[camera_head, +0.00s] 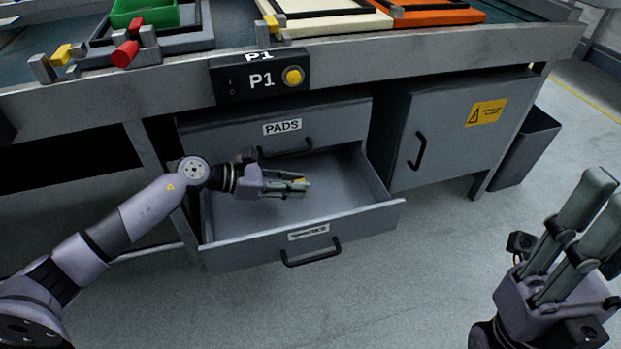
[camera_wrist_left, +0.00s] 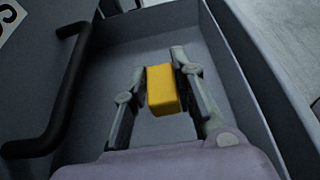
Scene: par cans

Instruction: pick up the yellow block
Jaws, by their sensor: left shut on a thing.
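The yellow block (camera_wrist_left: 162,89) is a small box shape between the two fingers of my left gripper (camera_wrist_left: 160,97) in the left wrist view. The fingers are shut on its sides. In the head view my left gripper (camera_head: 300,186) reaches over the open lower drawer (camera_head: 345,224), and only a little of the yellow block (camera_head: 303,181) shows past the fingers. I cannot tell whether the block touches the drawer floor. My right gripper (camera_head: 598,212) is at the lower right of the head view, open and empty, away from the drawer.
A closed drawer labelled PADS (camera_head: 282,127) is just above the open one. A closed cabinet door (camera_head: 450,135) is to the right. The bench top holds a green bin (camera_head: 145,14), a red cylinder (camera_head: 125,54) and several trays. A dark bin (camera_head: 527,148) stands right of the cabinet.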

